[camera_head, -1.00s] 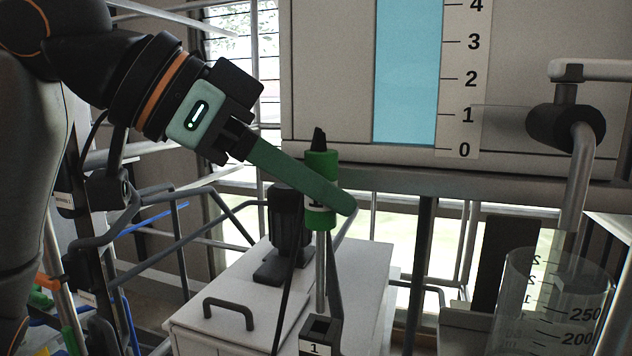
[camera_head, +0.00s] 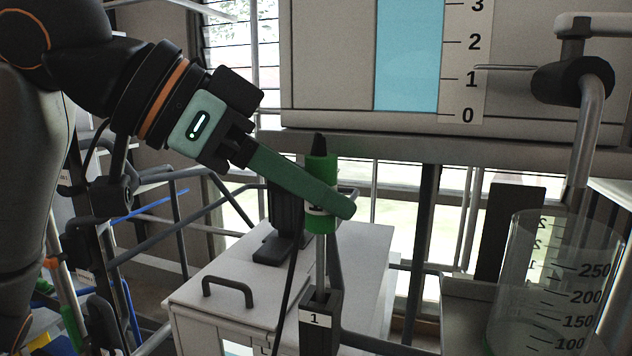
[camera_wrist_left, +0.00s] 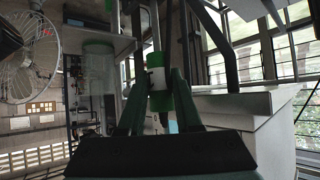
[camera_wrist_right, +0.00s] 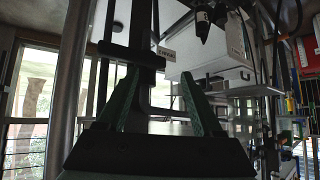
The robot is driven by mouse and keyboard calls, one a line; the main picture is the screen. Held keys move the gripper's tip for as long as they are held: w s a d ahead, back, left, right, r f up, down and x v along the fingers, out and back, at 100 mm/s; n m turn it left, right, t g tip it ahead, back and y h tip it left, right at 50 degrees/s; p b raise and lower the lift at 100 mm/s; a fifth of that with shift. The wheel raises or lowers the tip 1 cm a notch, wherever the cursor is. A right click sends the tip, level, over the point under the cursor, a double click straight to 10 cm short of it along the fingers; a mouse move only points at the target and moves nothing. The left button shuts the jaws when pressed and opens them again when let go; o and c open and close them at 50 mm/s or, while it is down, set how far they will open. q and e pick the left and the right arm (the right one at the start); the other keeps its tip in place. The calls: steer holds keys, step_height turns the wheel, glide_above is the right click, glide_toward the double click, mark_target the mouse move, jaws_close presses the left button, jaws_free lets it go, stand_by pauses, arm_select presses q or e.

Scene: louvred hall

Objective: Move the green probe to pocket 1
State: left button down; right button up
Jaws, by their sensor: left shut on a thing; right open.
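The green probe (camera_head: 321,222) is upright, with a green handle, a white band, a black top and a thin metal rod below. My left gripper (camera_head: 330,203) is shut on its handle; the left wrist view shows the handle (camera_wrist_left: 158,101) between the fingers. Pocket 1 (camera_head: 319,318) is a dark block with a white "1" label, directly below the probe. The rod's lower end meets the block's top; I cannot tell whether it is inside the opening. My right gripper (camera_wrist_right: 160,78) is open and empty in the right wrist view and out of the head view.
A white cabinet (camera_head: 231,292) with a dark handle stands behind and left of the pocket. A clear graduated beaker (camera_head: 560,285) stands at the right. A large tank with a blue level window (camera_head: 408,60) hangs above. A dark cable runs close left of the probe.

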arm_select(q)
steer(key=shift+f+b, duration=0.35)
steer(key=shift+f, duration=0.3)
steer(key=shift+s+f+b, duration=0.2)
steer(key=shift+f+b, duration=0.95)
steer(key=shift+f, duration=0.75)
steer(key=shift+r, duration=0.1)
arm_select(e)
steer(key=shift+f, duration=0.65)
arm_select(q)
steer(key=c, duration=0.5)
jaws_free()
step_height(320, 180, up, 6)
steer(key=p, duration=0.7)
glide_above(320, 246)
steer(key=s+a, duration=0.1)
steer(key=a, duration=0.2)
steer(key=shift+a+r+b, duration=0.1)
steer(key=shift+a+b, duration=0.1)
steer(key=shift+b, duration=0.1)
arm_select(e)
step_height(320, 246, up, 5)
steer(key=shift+a+f, duration=0.1)
steer(key=shift+f, duration=0.1)
